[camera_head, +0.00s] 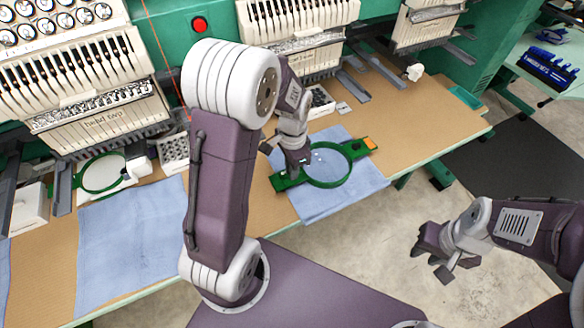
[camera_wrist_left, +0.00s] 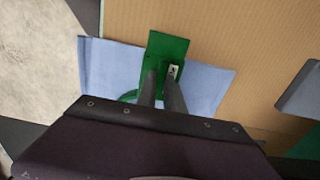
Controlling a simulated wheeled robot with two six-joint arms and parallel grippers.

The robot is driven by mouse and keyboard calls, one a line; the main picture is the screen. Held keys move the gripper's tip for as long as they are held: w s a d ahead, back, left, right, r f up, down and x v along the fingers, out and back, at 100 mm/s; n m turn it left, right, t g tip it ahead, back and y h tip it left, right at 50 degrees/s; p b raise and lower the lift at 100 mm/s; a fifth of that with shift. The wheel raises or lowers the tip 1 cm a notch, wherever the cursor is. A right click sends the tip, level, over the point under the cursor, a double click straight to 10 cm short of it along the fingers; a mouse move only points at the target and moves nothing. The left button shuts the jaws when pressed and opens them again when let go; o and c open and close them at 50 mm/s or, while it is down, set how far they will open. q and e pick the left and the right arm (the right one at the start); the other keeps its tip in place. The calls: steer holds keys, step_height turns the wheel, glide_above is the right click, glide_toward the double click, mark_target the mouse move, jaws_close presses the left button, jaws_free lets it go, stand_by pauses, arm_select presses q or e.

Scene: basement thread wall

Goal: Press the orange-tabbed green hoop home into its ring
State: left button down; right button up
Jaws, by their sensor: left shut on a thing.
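The green hoop (camera_head: 349,178) with an orange tab (camera_head: 369,143) lies over a blue cloth (camera_head: 318,211) on the bench. The tab is at its right end; a green end plate (camera_head: 280,183) is at its left. My left gripper (camera_head: 293,175) points down and is shut on that left plate. The left wrist view shows its two fingers on the green plate (camera_wrist_left: 168,48), with a small white label by them. I cannot tell a separate ring from the hoop, nor how they are seated. My right gripper (camera_head: 432,262) is empty, with fingers apart, off the bench's front.
Embroidery machine heads (camera_head: 98,95) stand along the back, with grey arms reaching over the bench (camera_head: 425,125). Another green hoop (camera_head: 102,190) is at the left beside a second blue cloth (camera_head: 130,235). Small trays (camera_head: 173,150) stand near the heads.

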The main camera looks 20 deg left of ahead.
stand_by(0.5)
arm_select(q)
steer(key=shift+f, duration=0.75)
steer(key=shift+f+b, duration=0.15)
steer(key=shift+b, duration=0.2)
steer(key=shift+p, duration=0.5)
stand_by(0.7)
steer(key=shift+f, duration=0.3)
stand_by(0.5)
steer(key=c, duration=1.4)
jaws_free()
